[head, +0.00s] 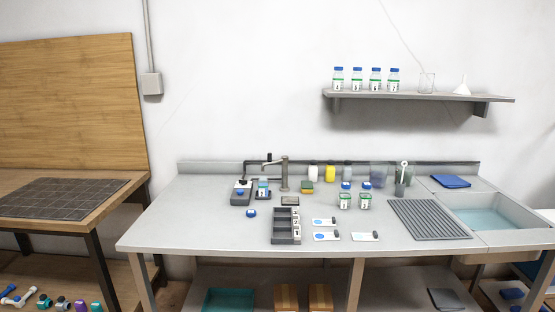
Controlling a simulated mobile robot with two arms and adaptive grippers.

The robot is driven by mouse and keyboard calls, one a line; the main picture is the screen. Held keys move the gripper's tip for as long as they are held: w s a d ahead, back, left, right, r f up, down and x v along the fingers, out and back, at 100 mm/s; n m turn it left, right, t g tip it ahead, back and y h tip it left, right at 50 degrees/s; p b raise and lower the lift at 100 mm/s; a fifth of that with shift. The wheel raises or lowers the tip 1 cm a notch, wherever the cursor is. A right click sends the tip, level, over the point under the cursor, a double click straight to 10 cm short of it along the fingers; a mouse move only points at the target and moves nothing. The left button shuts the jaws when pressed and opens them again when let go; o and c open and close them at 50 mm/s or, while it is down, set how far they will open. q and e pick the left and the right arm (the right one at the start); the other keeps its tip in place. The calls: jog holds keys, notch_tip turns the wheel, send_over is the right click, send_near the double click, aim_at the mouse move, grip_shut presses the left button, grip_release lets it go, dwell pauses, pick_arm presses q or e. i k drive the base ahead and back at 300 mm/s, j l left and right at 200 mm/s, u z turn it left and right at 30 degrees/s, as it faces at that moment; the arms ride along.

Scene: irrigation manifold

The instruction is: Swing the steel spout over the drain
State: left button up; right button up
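The steel spout (275,162) is at the top of an upright steel post (284,176) near the back of the grey bench. It points left from the post, with a small dark part near its outer end. A small dark-framed square plate (290,201), which may be the drain, is set on the bench in front of the post. The spout does not reach over this plate; its end is to the left. Neither of my grippers is in view.
A grey block with blue-capped items (241,193) stands left of the post. A dark compartment tray (286,226), cards, green-labelled jars (345,201), a yellow-green sponge (306,187) and a ribbed mat (428,219) lie on the bench (190,220). A water-filled basin (497,214) is at right. The bench's left part is clear.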

aim_at(284, 160)
jog(key=i+l, duration=0.55)
jog(key=l, duration=0.25)
jog(key=i+l, duration=0.3)
jog(key=l+u, duration=0.05)
jog(key=l, duration=0.05)
